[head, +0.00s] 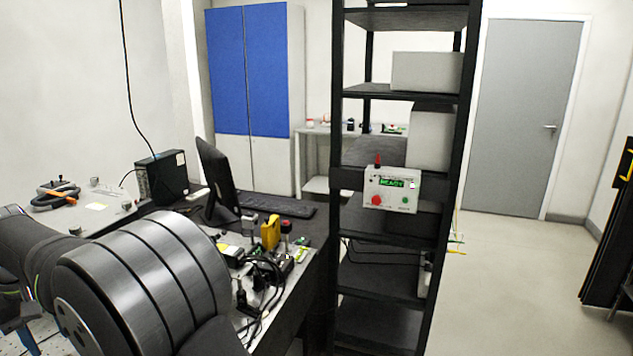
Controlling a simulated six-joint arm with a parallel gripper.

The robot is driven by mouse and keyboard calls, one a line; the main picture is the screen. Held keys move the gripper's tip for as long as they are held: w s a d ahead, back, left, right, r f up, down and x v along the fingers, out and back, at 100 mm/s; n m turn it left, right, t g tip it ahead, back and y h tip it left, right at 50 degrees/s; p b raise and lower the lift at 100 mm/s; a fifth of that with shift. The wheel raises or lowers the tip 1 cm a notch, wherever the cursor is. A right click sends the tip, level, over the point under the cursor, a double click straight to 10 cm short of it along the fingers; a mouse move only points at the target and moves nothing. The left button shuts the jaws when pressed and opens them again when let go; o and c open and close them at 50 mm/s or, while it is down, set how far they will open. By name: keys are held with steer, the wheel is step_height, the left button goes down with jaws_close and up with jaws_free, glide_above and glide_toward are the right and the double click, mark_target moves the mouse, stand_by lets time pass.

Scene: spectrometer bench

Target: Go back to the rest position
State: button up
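My arm fills the lower left of the head view, with a large grey ribbed joint in front. My gripper does not show in this view, so I cannot see its fingers or anything held in them. A white control box (392,190) with a lit green display, a red button and a green button is fixed to the black shelf rack (346,220).
A bench (300,288) behind my arm holds cables, small devices and a yellow item (270,232). A monitor (214,180), a keyboard (277,206) and a black box (162,177) stand behind. Open floor (515,285) lies right of the rack, before a grey door (524,115).

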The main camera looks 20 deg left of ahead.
step_height(320, 180, down, 14)
steer(key=shift+f, duration=0.2)
stand_by(0.4)
step_height(320, 180, up, 17)
step_height(320, 180, down, 17)
steer(key=shift+f, duration=0.2)
steer(key=shift+r+m, duration=0.2)
steer(key=shift+m, duration=0.6)
step_height(320, 180, up, 17)
steer(key=w+d+n+g+y, duration=0.2)
steer(key=w+d+n+y, duration=0.1)
steer(key=n, duration=0.6)
steer(key=shift+w+d+f+g, duration=0.35)
steer(key=shift+w+d, duration=0.2)
steer(key=shift+d, duration=0.6)
